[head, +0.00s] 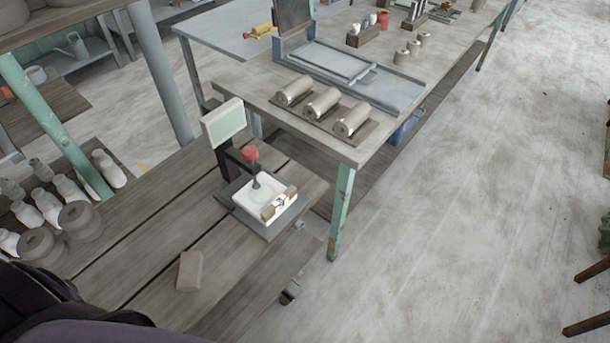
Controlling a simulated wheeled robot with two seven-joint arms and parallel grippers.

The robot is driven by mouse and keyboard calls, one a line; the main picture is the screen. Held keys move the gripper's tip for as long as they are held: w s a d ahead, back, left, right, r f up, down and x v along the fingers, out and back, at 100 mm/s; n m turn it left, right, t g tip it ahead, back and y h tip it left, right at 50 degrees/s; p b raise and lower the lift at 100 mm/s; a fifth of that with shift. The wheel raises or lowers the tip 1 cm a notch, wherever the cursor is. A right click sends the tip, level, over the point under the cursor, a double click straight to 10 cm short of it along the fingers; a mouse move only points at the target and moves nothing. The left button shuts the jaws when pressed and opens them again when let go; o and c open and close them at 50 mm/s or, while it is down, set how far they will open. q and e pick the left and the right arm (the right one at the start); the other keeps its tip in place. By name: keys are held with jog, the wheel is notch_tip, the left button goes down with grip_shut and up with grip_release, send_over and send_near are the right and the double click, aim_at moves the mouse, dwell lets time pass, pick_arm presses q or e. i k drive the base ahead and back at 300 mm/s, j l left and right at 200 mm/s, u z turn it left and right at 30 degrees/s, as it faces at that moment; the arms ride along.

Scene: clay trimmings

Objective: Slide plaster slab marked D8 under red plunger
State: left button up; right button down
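The red plunger (251,154) stands upright on a stand on the wooden bench, its dark stem reaching down over a white slab (243,205). The white slab lies on a dark grey base plate (268,236). I cannot read any D8 mark on it. A small tan and white piece (279,203) sits on the slab's right part; its details are too small to tell. Whether the plunger's tip touches the slab is unclear. Neither of my grippers shows in the head view.
A pale screen (224,122) stands behind the plunger. A grey-brown block (190,271) lies alone on the bench. Several bottle-like forms and round pots (82,220) stand at left. A higher table (350,150) with several cylinders stands behind right. The bench's middle is clear.

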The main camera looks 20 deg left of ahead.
aim_at(266, 203)
jog(key=l+u, duration=0.25)
jog(key=u, duration=0.25)
jog(key=l+u, duration=0.3)
jog(key=u, duration=0.15)
jog(key=i+l, duration=0.05)
